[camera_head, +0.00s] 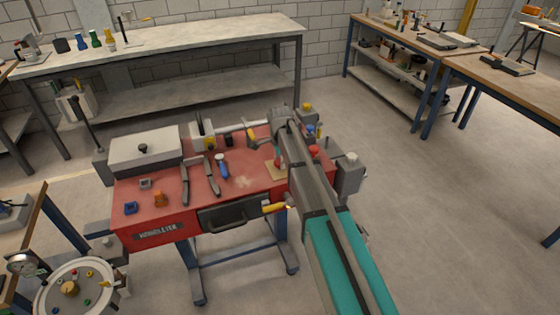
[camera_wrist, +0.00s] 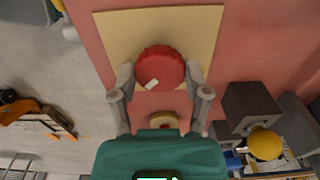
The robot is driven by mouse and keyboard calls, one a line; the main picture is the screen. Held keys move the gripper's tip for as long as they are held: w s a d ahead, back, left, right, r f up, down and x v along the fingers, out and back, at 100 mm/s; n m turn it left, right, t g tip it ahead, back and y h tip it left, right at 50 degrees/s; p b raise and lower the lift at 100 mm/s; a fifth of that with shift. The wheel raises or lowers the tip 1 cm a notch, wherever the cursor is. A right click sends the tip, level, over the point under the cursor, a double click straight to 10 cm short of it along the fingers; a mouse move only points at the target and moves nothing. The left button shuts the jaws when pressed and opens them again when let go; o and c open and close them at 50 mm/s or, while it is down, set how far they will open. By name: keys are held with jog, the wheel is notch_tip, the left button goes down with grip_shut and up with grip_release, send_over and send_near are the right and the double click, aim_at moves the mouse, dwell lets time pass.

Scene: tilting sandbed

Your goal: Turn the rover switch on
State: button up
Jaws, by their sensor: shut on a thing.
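A round red knob (camera_wrist: 158,66) with a small white mark stands on a pale yellow plate (camera_wrist: 203,27) in the wrist view. It looks like the rover switch, but no label is readable. My gripper (camera_wrist: 161,76) has a finger on each side of the knob and is shut on it. A cream round part (camera_wrist: 163,119) is partly hidden by my gripper.
A yellow knob (camera_wrist: 264,144) and dark block (camera_wrist: 249,107) stand right of the gripper. Open floor lies right of the bench.

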jog(key=shift+s, duration=0.1)
dwell(0.3)
jog(key=o, duration=1.2)
jog(key=shift+c, duration=0.2)
jog(key=shift+n, duration=0.4)
